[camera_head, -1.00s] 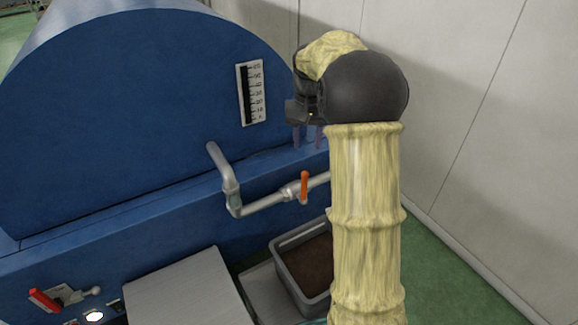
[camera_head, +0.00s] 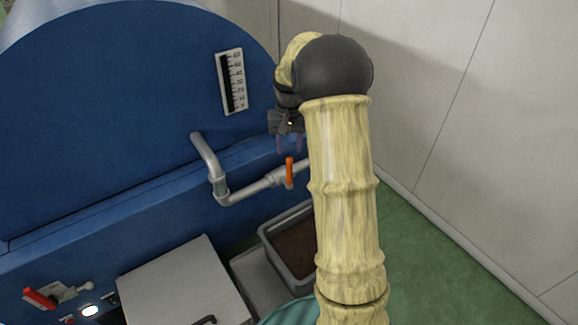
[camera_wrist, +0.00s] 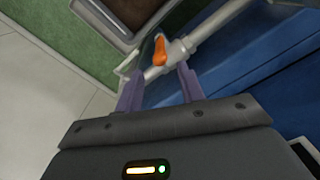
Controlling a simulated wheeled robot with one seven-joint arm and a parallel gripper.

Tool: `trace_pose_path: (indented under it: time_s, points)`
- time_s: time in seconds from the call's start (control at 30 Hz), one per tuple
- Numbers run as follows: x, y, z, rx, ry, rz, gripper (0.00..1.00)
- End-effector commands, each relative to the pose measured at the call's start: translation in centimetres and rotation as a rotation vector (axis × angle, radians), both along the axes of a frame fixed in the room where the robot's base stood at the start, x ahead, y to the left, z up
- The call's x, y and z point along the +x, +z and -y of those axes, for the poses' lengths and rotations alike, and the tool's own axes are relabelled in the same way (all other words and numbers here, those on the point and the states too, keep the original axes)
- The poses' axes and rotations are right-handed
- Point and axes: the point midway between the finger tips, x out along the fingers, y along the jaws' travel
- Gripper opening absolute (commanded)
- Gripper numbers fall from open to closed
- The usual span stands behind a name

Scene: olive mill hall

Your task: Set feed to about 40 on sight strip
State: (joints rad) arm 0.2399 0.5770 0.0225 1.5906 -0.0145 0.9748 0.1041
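The sight strip (camera_head: 231,81) is a white scale with numbers on the blue machine's round end, with a dark bar along its left side; I cannot tell the exact level. A grey pipe (camera_head: 245,194) below it carries a valve with an orange handle (camera_head: 290,171), which stands upright in the head view. My gripper (camera_head: 289,145) hangs just above the handle in that view. In the wrist view my gripper (camera_wrist: 158,84) has its two purple fingers apart and empty. The orange handle (camera_wrist: 158,50) shows beyond the gap between them, seemingly not touched.
A grey bin (camera_head: 268,248) with brown contents stands below the valve. A grey metal lid (camera_head: 182,285) and a red lever (camera_head: 40,298) are at the lower left. A pale wall (camera_head: 430,90) rises on the right, with green floor (camera_head: 420,240) in front of it.

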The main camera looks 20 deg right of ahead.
Motion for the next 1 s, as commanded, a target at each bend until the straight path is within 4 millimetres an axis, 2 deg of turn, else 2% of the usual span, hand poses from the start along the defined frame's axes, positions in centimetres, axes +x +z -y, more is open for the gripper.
trace_pose_path:
  time_s: [0.4, 0.53, 0.7, 0.9, 0.93, 1.0]
  points:
    - [-0.1, -7.2, 0.0, 0.000, 0.001, -0.004, 0.39]
    - [-0.1, -8.9, 0.0, 0.000, 0.001, -0.003, 0.39]
    - [0.0, -9.8, 0.0, 0.000, 0.001, 0.001, 0.39]
    - [0.0, -9.8, 0.0, 0.000, 0.001, 0.001, 0.39]
    - [0.0, -9.8, 0.0, 0.000, 0.001, 0.001, 0.37]
    - [0.0, -9.8, 0.0, 0.000, 0.001, 0.001, 0.23]
